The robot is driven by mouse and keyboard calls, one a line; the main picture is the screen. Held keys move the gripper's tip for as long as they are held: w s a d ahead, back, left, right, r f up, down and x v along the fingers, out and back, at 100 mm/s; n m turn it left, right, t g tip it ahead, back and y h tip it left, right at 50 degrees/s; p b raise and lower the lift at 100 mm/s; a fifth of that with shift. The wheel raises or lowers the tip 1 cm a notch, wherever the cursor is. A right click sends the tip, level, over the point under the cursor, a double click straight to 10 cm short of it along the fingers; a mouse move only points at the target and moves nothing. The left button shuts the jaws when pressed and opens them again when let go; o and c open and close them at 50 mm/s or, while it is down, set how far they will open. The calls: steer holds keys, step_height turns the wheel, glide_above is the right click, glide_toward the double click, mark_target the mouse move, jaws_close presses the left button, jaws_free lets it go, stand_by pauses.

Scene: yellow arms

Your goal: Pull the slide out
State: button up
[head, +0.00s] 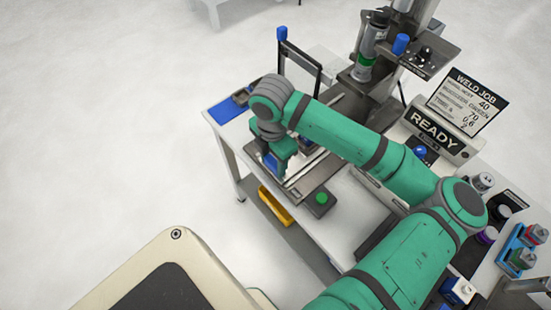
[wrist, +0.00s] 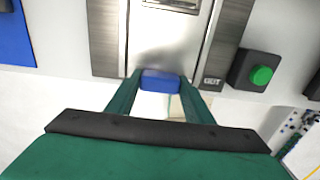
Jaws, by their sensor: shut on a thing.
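The slide (wrist: 168,38) is a bright metal plate between two brushed metal rails in the wrist view. At its near edge is a blue handle (wrist: 161,80). My gripper (wrist: 160,84) is shut on the blue handle, with one green finger on each side of it. In the head view my green arm reaches across the table to the slide's front end, and my gripper (head: 276,162) is partly hidden by my own wrist. Much of the slide is hidden there by my arm.
A box with a green button (wrist: 262,75) stands right of the slide. A blue tray (head: 229,108) lies at the table's left corner. A READY display (head: 434,130) and a welding column (head: 385,70) stand behind. A yellow bin (head: 275,205) is below the table edge.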

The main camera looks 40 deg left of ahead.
steer(key=shift+s, duration=0.3)
steer(key=o, duration=1.5)
step_height(320, 180, up, 11)
steer(key=shift+a+f, duration=0.1)
steer(key=shift+f, duration=0.05)
